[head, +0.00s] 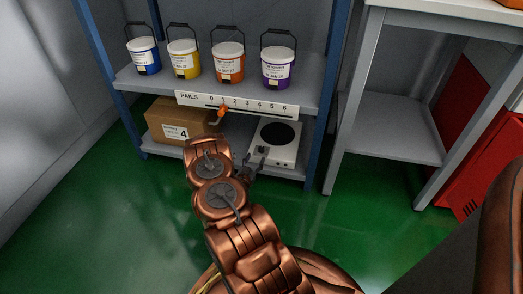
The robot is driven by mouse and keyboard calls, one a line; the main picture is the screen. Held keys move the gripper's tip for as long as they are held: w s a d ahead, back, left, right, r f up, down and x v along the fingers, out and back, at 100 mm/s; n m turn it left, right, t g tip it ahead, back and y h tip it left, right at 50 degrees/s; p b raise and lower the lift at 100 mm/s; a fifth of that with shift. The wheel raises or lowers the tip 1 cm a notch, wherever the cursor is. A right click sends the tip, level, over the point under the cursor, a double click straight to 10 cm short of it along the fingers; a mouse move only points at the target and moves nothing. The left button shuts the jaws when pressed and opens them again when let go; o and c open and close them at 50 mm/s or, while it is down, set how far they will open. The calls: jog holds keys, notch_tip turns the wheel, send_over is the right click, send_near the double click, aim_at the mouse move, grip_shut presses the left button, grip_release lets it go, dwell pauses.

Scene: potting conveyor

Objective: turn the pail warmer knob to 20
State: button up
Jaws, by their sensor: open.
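The pail warmer (286,157) is a white flat unit with a round black plate (279,135), on the lower shelf of the rack. Its knob is too small to tell apart from my gripper at the unit's front left, and its setting cannot be read. My gripper (260,155) is dark and open, at the front left edge of the warmer. Whether it touches the warmer or the knob cannot be told. My copper arm reaches up to it from the bottom of the view.
Blue, yellow, orange and purple labelled pails (229,64) stand on the upper shelf (120,79). Below them is a PAILS scale (240,105) with an orange marker (222,111) near 1. A cardboard box (165,115) marked 4 sits left of the warmer. A grey table (390,128) stands right.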

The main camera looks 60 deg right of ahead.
aim_at(261, 151)
jog(key=b+x, duration=0.1)
jog(key=x, duration=0.1)
jog(key=b+x, duration=0.1)
jog(key=x, duration=0.1)
jog(key=b+x, duration=0.1)
jog(key=x, duration=0.1)
jog(key=shift+s+d+f, duration=0.1)
jog(key=shift+s+d, duration=0.1)
jog(key=shift+d, duration=0.1)
jog(key=shift+w+d, duration=0.2)
jog(key=shift+d, duration=0.45)
grip_shut()
